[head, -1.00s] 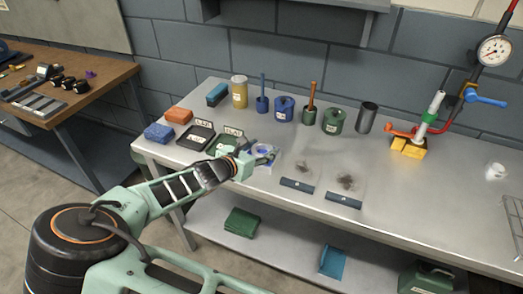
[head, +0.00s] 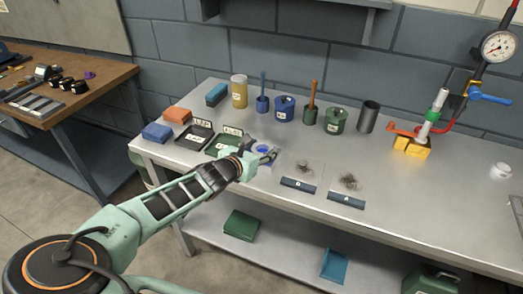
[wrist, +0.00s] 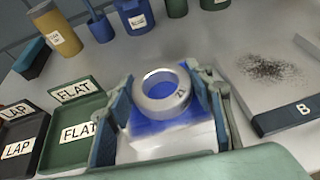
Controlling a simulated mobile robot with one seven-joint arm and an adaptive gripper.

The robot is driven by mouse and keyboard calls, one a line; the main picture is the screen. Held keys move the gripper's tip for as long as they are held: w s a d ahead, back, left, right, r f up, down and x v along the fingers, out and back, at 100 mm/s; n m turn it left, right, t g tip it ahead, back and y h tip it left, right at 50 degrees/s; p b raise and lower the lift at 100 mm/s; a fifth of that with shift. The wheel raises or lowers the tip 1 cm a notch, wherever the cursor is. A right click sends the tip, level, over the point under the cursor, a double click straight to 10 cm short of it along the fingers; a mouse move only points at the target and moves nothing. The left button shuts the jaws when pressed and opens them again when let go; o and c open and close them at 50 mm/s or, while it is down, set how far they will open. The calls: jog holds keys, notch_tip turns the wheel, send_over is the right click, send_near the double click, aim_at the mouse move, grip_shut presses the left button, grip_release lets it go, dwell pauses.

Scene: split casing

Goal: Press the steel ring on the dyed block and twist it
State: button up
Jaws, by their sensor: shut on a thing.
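The steel ring (wrist: 162,91), a thick grey ring with a small mark on its face, lies flat on the dyed block. The dyed block (wrist: 150,142) is pale with a blue-coloured top; blue shows through the ring's hole and around it. In the head view the block's blue top (head: 263,149) is partly hidden by my gripper (head: 268,157). In the wrist view my gripper (wrist: 162,100) has one finger on either side of the ring and is shut on it. The ring rests on the block's top.
Left of the block are a green FLAT tray (wrist: 77,133) and a black LAP tray (wrist: 20,140). Right are dark smudges and a label bar B (wrist: 290,117). Blue pots (head: 285,107) and green pots (head: 336,120) stand behind.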

jog(key=shift+w+a+f+n+y+b, duration=0.1)
jog(key=shift+f+n+y+b, duration=0.25)
jog(key=shift+b, duration=1.35)
jog(key=shift+r+n+y+b, duration=0.1)
jog(key=shift+n+y+b, duration=0.3)
jog(key=shift+b, duration=1.5)
jog(key=shift+r+p, duration=0.2)
jog(key=shift+p, duration=0.75)
jog(key=shift+m+h+p, duration=0.45)
jog(key=shift+p, duration=1.65)
jog(key=shift+m+p, duration=0.3)
jog(key=shift+p, duration=1.5)
jog(key=shift+m+h+p, duration=0.3)
jog(key=shift+h+p, duration=0.3)
jog(key=shift+p, duration=0.75)
jog(key=shift+m+g+h+p, duration=0.3)
jog(key=shift+g+p, duration=0.2)
jog(key=shift+p, duration=0.8)
